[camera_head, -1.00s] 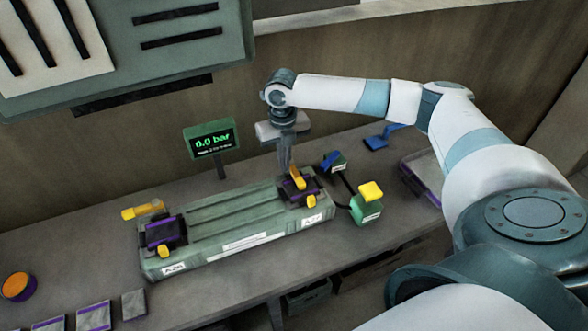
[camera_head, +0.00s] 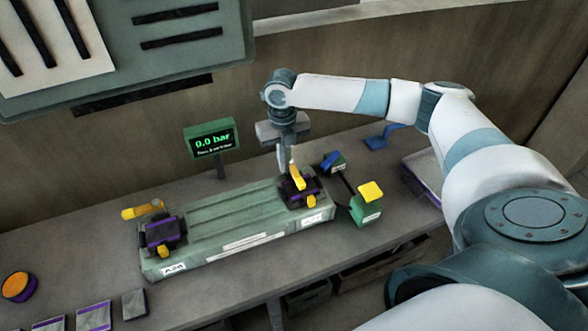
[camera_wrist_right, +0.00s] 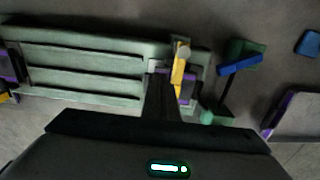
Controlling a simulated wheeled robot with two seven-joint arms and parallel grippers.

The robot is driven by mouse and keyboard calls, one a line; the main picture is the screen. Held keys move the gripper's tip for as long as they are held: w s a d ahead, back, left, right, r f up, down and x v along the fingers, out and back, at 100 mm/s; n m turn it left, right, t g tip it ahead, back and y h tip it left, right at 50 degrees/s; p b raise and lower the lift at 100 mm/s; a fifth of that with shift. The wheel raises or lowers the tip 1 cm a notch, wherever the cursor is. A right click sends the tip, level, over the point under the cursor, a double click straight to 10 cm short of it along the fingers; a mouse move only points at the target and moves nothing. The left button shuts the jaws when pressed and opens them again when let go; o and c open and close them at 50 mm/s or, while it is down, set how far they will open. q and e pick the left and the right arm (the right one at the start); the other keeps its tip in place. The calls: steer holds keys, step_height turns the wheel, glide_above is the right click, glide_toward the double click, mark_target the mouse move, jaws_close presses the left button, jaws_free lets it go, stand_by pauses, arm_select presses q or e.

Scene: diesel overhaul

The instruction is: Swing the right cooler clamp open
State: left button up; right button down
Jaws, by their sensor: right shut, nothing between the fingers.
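The green cooler (camera_head: 235,213) lies on the bench with a dark, purple-edged clamp at each end. The right clamp (camera_head: 300,194) has a yellow lever (camera_head: 298,177) standing up from it. The lever also shows in the wrist view (camera_wrist_right: 178,68). The left clamp (camera_head: 164,238) has its yellow lever (camera_head: 140,211) lying out to the left. My right gripper (camera_head: 283,165) is shut and empty, pointing down just left of the right clamp's lever. In the wrist view its fingers (camera_wrist_right: 160,95) are close beside the lever; I cannot tell if they touch. My left gripper is not in view.
A green pressure display (camera_head: 211,140) reading 0.0 bar stands behind the cooler. A tray (camera_head: 424,170) lies farther right. Front left of the bench holds small plates (camera_head: 93,317).

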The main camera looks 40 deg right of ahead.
mark_target(296, 173)
steer(key=shift+f+b, duration=0.7)
steer(key=shift+f, duration=1.75)
steer(key=shift+r+p, duration=0.25)
steer(key=shift+p, duration=0.35)
steer(key=shift+s+d, duration=0.2)
steer(key=shift+d, duration=0.6)
steer(key=shift+s+d+p, duration=0.1)
steer(key=shift+d+p, duration=0.1)
steer(key=shift+p, duration=0.15)
steer(key=shift+s+d, duration=0.3)
steer(key=shift+d, duration=0.25)
steer(key=shift+p, duration=0.3)
